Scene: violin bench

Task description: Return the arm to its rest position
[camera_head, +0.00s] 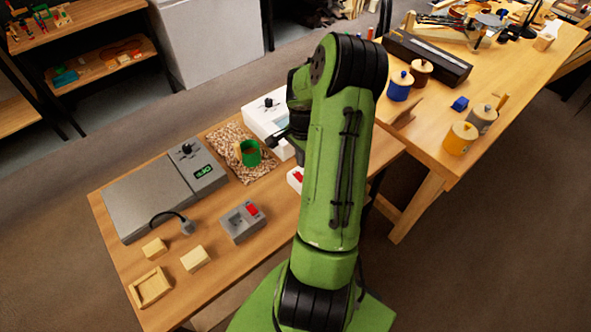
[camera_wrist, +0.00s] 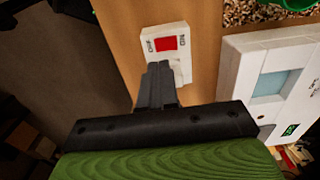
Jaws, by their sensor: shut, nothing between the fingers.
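My green arm (camera_head: 335,170) rises from the bottom of the head view and bends over at the top, above the right end of the near bench. In the wrist view my gripper (camera_wrist: 160,70) is shut and empty, its dark fingers together. The fingertips overlap the near end of a small white switch box (camera_wrist: 179,33) with a red rocker (camera_wrist: 166,44); whether they touch it I cannot tell. In the head view the arm partly hides this switch box (camera_head: 293,180).
A white device with a screen (camera_wrist: 268,84) is right of the fingers. The near bench (camera_head: 115,215) also holds a green pot (camera_head: 249,154), a grey plate (camera_head: 147,202), a grey switch box (camera_head: 241,222) and wooden blocks. A second bench (camera_head: 428,125) with jars stands right of the arm.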

